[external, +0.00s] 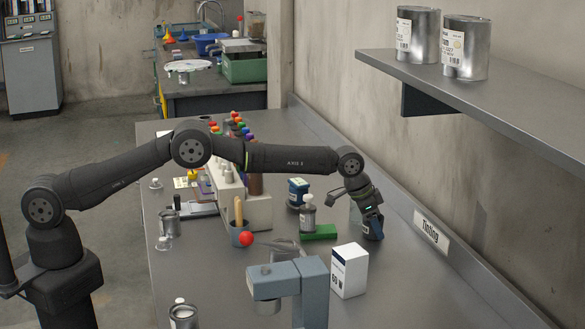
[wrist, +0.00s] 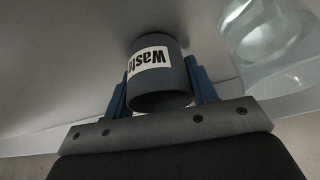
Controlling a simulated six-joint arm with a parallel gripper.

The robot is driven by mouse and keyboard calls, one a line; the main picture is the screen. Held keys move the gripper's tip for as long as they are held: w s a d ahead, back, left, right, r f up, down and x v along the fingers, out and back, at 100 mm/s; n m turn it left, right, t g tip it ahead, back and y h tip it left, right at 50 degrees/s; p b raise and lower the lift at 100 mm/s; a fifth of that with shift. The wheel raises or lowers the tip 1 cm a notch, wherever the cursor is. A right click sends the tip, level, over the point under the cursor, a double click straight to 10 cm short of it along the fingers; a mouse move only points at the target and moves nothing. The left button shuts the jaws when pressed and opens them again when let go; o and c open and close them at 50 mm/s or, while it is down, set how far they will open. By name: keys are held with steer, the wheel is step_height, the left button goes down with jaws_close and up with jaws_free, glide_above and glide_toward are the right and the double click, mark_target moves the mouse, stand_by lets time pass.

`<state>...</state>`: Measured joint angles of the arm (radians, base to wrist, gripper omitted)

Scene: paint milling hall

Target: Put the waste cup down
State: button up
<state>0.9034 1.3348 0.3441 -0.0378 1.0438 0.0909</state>
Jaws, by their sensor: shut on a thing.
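The waste cup (wrist: 160,92) is dark grey with a white label reading "Waste", upside down in the wrist view. It sits between the two blue fingers of my gripper (wrist: 160,84), which is shut on it. In the external view my gripper (external: 371,219) points down at the right side of the bench, near the wall, and the cup (external: 373,233) shows low between the fingers. The cup is at or just above the bench top; I cannot tell if it touches.
A clear vessel (wrist: 265,42) is close beside the cup in the wrist view. A green block (external: 319,232), a small bottle (external: 308,217) and a blue-labelled can (external: 298,192) stand left of my gripper. A white box (external: 350,270) stands in front. Bare bench (external: 420,290) lies to the right.

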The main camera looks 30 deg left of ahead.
steer(key=shift+f, duration=0.15)
steer(key=o, duration=1)
steer(key=shift+c, duration=0.2)
steer(key=shift+r, duration=0.25)
steer(key=v, duration=1.2)
steer(key=shift+f, duration=0.2)
